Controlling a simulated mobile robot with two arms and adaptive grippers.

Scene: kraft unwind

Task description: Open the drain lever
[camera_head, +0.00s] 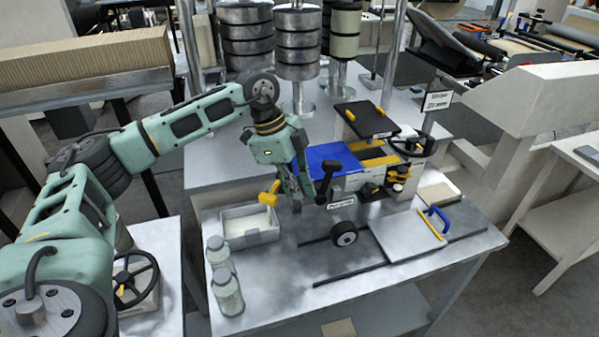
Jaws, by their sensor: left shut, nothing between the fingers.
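My left gripper (296,203) points down over the metal bench, its fingers shut and empty. Just left of the fingers is a yellow handle (269,193), above the rim of a grey metal tray (250,238). A black lever-like part (325,182) stands close to the right of the fingers, with a small label plate (342,200) beside it. The label is too small to read, so I cannot tell which of the two is the drain lever. I cannot tell whether the gripper touches either part. My right gripper is not in view.
A black-and-white wheel (344,233) sits on the bench by dark rails. A blue-handled tool (438,217) lies at right. Behind are a blue panel (325,157), a black handwheel (413,141) and stacked metal cylinders (296,45).

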